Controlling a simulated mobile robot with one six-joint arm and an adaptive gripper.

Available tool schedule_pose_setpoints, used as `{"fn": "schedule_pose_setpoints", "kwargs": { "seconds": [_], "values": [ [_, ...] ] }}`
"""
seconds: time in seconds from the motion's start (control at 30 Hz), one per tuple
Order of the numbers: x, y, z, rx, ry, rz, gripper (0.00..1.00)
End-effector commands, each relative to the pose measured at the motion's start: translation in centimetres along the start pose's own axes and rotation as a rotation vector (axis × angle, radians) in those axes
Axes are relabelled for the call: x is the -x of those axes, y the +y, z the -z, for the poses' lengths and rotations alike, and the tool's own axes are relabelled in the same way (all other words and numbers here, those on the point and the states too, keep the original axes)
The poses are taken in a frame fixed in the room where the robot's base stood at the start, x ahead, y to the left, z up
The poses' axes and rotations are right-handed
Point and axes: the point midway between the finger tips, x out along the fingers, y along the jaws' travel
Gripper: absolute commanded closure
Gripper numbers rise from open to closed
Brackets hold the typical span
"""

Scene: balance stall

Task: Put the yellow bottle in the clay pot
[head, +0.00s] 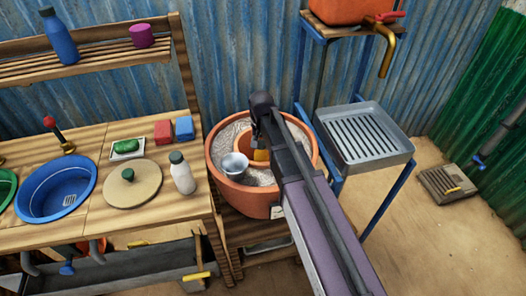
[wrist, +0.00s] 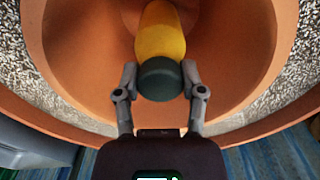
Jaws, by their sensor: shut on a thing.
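The yellow bottle (wrist: 160,38) has a dark green cap (wrist: 160,80) and shows large in the wrist view. My gripper (wrist: 160,72) has one finger on each side of the cap and is shut on it. The bottle's body points down into the mouth of the inner clay pot (wrist: 85,50); whether it touches the bottom I cannot tell. In the head view a bit of the yellow bottle (head: 261,155) shows inside the inner pot, mostly hidden by my arm. This pot sits in pale grit inside a larger clay pot (head: 237,198).
A metal cup (head: 235,166) stands on the grit, left of the inner pot. A wooden counter to the left holds a white bottle (head: 182,174), a round lid (head: 132,184) and a blue basin (head: 56,188). A grey ridged tray (head: 363,137) on a blue stand is close on the right.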

Motion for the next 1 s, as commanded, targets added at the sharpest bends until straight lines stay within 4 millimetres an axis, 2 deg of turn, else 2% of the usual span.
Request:
{"fn": "schedule_pose_setpoints", "kwargs": {
  "seconds": [0.03,0.23,0.83,0.87,0.93,0.97,1.0],
  "values": [
    [-0.9,0.0,0.0,0.000,0.000,0.000,1.00],
    [-2.1,0.0,0.0,0.000,0.000,0.000,1.00],
    [-2.6,0.0,0.0,-0.001,0.000,0.000,1.00],
    [-2.5,0.0,0.0,-0.001,0.000,0.000,0.39],
    [-2.5,0.0,0.0,-0.001,0.000,0.000,0.18],
    [-2.5,0.1,0.0,-0.001,0.000,0.000,0.14],
    [-2.5,0.1,0.0,-0.001,0.000,0.000,0.14]
  ]
}}
